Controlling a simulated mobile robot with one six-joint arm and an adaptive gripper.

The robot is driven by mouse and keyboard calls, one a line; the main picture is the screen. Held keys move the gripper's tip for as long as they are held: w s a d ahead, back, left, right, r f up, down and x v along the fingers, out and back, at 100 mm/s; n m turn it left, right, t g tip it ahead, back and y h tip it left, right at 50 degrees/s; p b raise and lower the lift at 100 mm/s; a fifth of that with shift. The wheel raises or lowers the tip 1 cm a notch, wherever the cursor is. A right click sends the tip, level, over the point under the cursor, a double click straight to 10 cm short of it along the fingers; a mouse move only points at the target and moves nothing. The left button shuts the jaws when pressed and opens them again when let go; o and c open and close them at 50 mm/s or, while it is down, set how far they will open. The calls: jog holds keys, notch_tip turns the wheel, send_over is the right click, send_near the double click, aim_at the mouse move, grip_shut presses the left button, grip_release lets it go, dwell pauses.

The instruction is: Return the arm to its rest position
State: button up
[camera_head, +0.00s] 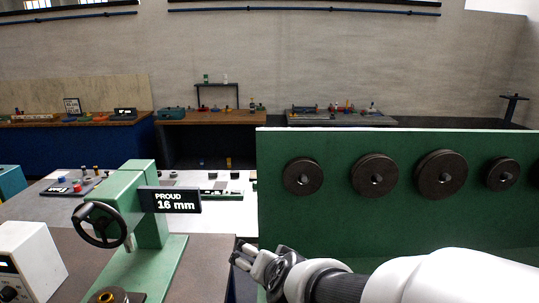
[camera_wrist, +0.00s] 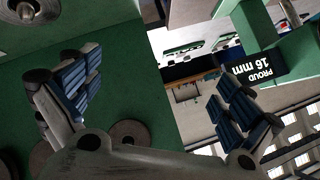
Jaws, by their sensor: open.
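My white arm reaches in from the lower right in the head view. My gripper (camera_head: 241,257) is at its end, in front of the lower left part of the green panel (camera_head: 300,225) and right of the green press. In the wrist view my gripper (camera_wrist: 152,95) has its two blue-padded fingers spread wide, with nothing between them. The green panel (camera_wrist: 130,75) and its dark rollers show behind the left finger. The display reading "PROUD 16 mm" (camera_wrist: 262,68) shows upside down beyond the right finger.
The green press (camera_head: 150,225) with a black handwheel (camera_head: 99,224) stands left of my gripper. Several dark rollers (camera_head: 442,173) are mounted on the panel. A white box (camera_head: 30,262) stands at the lower left. Benches with small items (camera_head: 212,117) line the back wall.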

jog(key=s+d+n+g+h, duration=0.1)
jog(key=s+d, duration=0.4)
jog(key=s, duration=0.3)
jog(key=s+d+r+n+g, duration=0.1)
jog(key=s+d+g, duration=0.1)
jog(key=s+d, duration=0.3)
jog(key=s+d+n+g+h, duration=0.1)
jog(key=s+d, duration=0.4)
jog(key=s, duration=0.6)
jog(key=shift+s+r+n+g+h, duration=0.25)
jog(key=shift+r+n+g+h, duration=0.1)
jog(key=shift+n+g, duration=0.2)
